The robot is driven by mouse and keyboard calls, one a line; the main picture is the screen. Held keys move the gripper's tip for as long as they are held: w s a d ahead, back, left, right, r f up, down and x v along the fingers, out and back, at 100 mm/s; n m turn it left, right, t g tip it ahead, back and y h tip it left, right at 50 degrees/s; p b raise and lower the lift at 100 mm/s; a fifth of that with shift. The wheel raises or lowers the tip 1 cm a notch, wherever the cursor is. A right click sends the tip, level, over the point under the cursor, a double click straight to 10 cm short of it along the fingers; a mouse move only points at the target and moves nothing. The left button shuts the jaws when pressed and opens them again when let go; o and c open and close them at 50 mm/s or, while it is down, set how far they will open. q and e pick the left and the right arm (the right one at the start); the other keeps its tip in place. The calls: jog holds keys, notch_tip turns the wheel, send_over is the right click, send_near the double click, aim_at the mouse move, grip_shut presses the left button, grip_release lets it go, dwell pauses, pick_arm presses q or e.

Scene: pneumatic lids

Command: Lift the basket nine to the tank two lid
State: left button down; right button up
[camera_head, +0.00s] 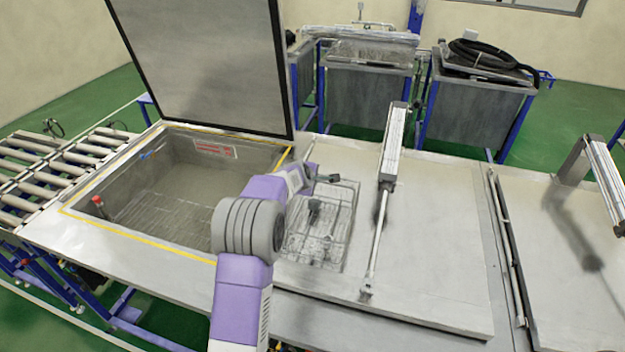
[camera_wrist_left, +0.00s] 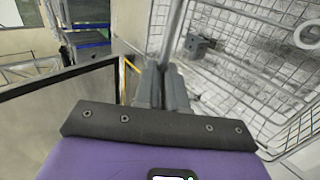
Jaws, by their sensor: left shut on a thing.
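A wire basket (camera_head: 345,228) is over the left part of a flat grey closed lid (camera_head: 435,240), just right of the open tank (camera_head: 190,190). I cannot tell whether its base touches the lid. A small dark part (camera_head: 314,208) lies in the basket. My left gripper (camera_head: 322,179) is at the basket's far left rim, partly hidden by my purple wrist. In the left wrist view the gripper (camera_wrist_left: 164,85) is shut on a grey bar of the basket (camera_wrist_left: 240,80), and the mesh spreads to the right. No basket or lid number is readable. My right gripper is out of view.
A pneumatic cylinder (camera_head: 394,145) with its rod stands over the closed lid, right of the basket. The raised lid (camera_head: 205,65) is behind the open tank. A roller conveyor (camera_head: 45,170) is at left. Another closed lid (camera_head: 575,270) is at right.

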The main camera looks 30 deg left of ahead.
pick_arm(q)
jog(key=shift+f+b, duration=0.35)
jog(key=shift+f, duration=0.15)
dwell(0.6)
jog(key=c, duration=1.1)
grip_release()
jog(key=shift+s+d+r+p, duration=0.2)
jog(key=shift+s+r+p, duration=0.75)
jog(key=shift+r, duration=1.9)
jog(key=shift+s+d+r+p, duration=0.25)
jog(key=shift+s+r+p, duration=0.6)
jog(key=shift+r, duration=1.95)
jog(key=shift+s+d+r+p, duration=0.2)
jog(key=shift+s+r+p, duration=0.75)
jog(key=shift+r, duration=1.9)
